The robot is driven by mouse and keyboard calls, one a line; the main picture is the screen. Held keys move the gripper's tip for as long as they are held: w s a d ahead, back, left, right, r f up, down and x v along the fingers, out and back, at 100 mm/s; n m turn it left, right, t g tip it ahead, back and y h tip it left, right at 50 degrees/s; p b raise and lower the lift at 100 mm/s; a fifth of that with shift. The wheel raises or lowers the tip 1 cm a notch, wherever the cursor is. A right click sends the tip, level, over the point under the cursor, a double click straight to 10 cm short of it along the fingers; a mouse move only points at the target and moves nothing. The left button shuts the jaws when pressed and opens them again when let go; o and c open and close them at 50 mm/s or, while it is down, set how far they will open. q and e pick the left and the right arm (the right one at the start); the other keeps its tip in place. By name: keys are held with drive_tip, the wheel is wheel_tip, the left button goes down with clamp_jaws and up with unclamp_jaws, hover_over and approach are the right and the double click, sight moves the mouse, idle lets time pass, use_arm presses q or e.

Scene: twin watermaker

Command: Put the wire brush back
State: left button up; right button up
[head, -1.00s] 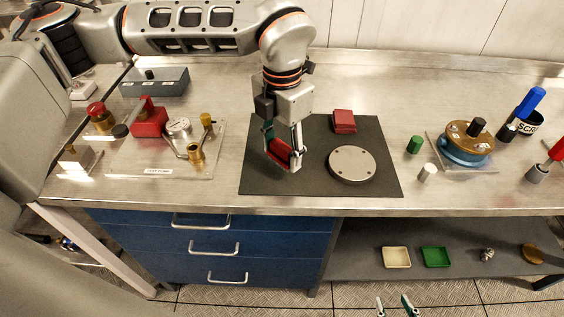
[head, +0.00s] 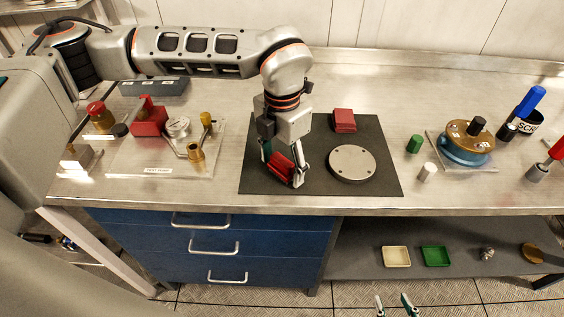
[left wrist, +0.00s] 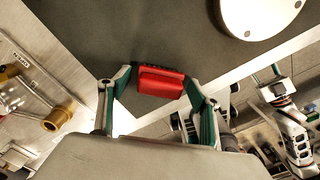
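My left gripper (head: 283,172) is shut on a red block-like piece (head: 279,166), tilted in the head view. The piece may be the wire brush; I cannot tell for certain. In the left wrist view the same red piece (left wrist: 160,82) lies between the green-backed fingers, with a dark ridged edge on its far side. It is over the front left part of the dark mat (head: 260,140); whether it touches the mat is unclear. My right gripper (head: 395,305) shows only its two spread fingertips at the bottom edge, empty.
On the mat are a round metal plate (head: 352,165) and another red block (head: 344,120). A valve board (head: 130,165) and grey bin (head: 153,87) stand left. Right are a green cylinder (head: 414,144), white cylinder (head: 426,173), blue round unit (head: 466,148), and blue-handled (head: 532,103) and red-handled tools (head: 558,150).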

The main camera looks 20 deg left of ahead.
sight(282, 160)
use_arm(q)
wheel_tip(282, 160, up, 12)
drive_tip(key=shift+r, duration=0.2)
idle(0.4)
idle(0.5)
